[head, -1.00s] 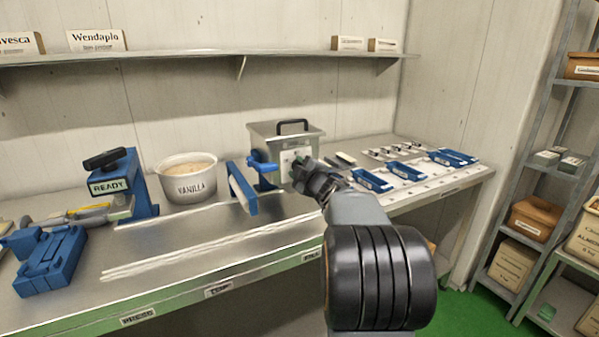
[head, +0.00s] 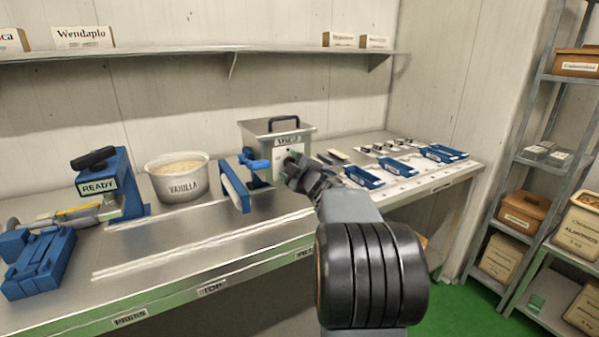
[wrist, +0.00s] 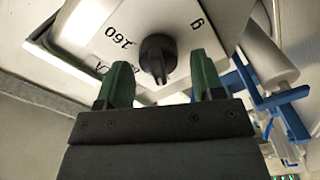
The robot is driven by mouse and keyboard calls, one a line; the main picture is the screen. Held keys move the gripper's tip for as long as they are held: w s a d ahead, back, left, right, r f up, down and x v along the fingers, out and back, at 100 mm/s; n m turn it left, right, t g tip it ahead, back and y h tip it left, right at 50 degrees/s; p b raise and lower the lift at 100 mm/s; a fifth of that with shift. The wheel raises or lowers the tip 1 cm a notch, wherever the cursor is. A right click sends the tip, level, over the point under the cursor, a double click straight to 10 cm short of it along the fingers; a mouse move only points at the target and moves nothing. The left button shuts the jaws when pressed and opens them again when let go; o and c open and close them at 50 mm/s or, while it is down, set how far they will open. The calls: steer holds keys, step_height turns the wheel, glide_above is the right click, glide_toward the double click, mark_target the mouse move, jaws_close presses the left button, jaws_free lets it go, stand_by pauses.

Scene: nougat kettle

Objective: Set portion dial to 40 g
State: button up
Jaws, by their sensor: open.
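The portion dial shows in the wrist view as a black knob (wrist: 157,57) on a pale plate with "160" and "g" markings, seen tilted. Other markings are partly hidden, and I cannot read the dial's setting. The plate is on the front of the metal dosing machine (head: 278,133) at the back of the bench. My gripper (wrist: 162,62) is open, its green fingers on either side of the knob in the picture, with gaps on both sides. I cannot tell how deep the knob sits between them. In the head view my gripper (head: 291,168) covers part of the machine's front.
A blue lever-like part (head: 255,160) and a blue-and-white bar (head: 236,188) stand left of the machine. A vanilla tub (head: 178,180) and a blue press marked READY (head: 110,185) are further left. Blue trays (head: 362,176) lie to the right. The front middle bench is clear.

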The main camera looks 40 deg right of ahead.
steer(key=s+a, duration=0.1)
steer(key=s, duration=1.2)
steer(key=shift+s+a, duration=0.2)
steer(key=shift+a, duration=0.2)
steer(key=s+d+f+m+g+h+p, duration=0.1)
steer(key=s+d+f+m+g+h, duration=0.3)
steer(key=d+f+m+g+h, duration=0.4)
steer(key=s+a+m+g+y+p, duration=0.3)
steer(key=a+m, duration=0.2)
steer(key=a, duration=0.1)
steer(key=s+a+r+n+g+y+p, duration=0.1)
steer(key=a+y+p, duration=0.3)
steer(key=a, duration=0.9)
steer(key=s+a+r+n+g+y+p, duration=0.1)
steer(key=s+a+g+y+p, duration=0.1)
steer(key=a, duration=1.1)
steer(key=shift+s+a+n+y+p, duration=0.3)
steer(key=shift+s+y+p, duration=0.4)
steer(key=shift+y+p, duration=0.2)
